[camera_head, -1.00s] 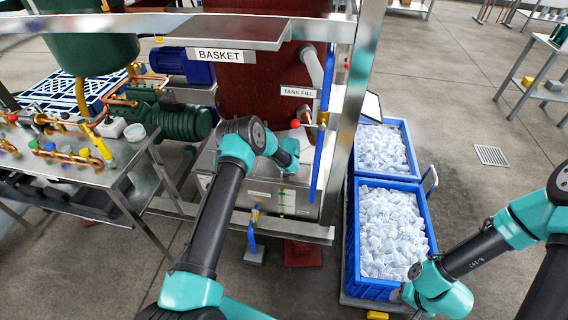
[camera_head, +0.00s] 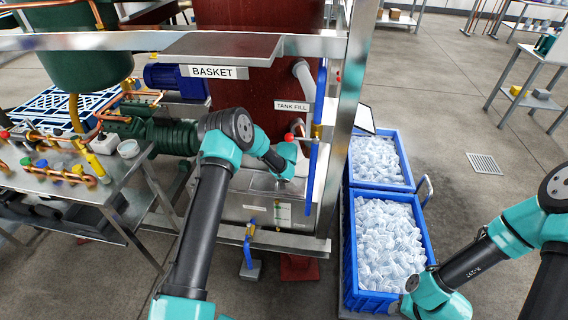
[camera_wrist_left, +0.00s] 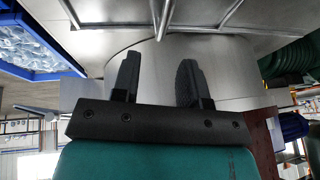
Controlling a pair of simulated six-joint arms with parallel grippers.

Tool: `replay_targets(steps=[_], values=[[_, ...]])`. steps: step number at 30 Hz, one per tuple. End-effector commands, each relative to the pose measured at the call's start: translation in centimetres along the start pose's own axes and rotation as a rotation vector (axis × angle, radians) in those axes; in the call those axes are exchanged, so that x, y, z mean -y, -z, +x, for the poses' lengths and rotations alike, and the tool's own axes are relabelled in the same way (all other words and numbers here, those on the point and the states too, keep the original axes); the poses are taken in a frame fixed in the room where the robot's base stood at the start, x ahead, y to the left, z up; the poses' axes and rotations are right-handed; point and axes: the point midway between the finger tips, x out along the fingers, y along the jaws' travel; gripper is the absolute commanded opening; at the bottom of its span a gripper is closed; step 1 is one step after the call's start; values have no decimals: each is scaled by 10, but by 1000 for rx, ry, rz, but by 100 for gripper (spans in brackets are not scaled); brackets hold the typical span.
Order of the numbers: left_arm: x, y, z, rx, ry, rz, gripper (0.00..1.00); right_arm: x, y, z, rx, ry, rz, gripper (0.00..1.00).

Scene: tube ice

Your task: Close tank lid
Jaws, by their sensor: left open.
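The metal tank (camera_head: 262,205) is a silver box with small labels on its front, standing low in front of the red vessel. My left arm reaches over it, and its wrist hides part of the tank's top. I cannot clearly tell the lid from the other metal in the head view. In the left wrist view my left gripper (camera_wrist_left: 158,74) has its two dark fingers apart with nothing between them. Beyond the fingers is a curved grey metal surface (camera_wrist_left: 225,62), with a thin metal bar (camera_wrist_left: 165,16) above it.
A steel frame post (camera_head: 345,120) and a blue pipe (camera_head: 316,140) stand right of the tank. Two blue crates (camera_head: 347,250) of clear ice tubes sit beyond the post. A steel bench (camera_head: 120,165) with copper fittings is at the left. Open floor lies far right.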

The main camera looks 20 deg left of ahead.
Motion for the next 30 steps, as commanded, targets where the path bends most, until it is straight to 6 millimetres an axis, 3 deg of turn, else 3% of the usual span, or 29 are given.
replay_targets(steps=[9, 15, 30], values=[[0, 1, -60, -2, -1, 2, 40, 0, 0, 0, 0, 0, 0, 43], [-1, 0, -85, -1, -1, 2, 40, 0, 0, 0, 0, 0, 0, 43], [-1, -2, -91, 5, -4, 2, 40, 0, 0, 0, 0, 0, 0, 43]])
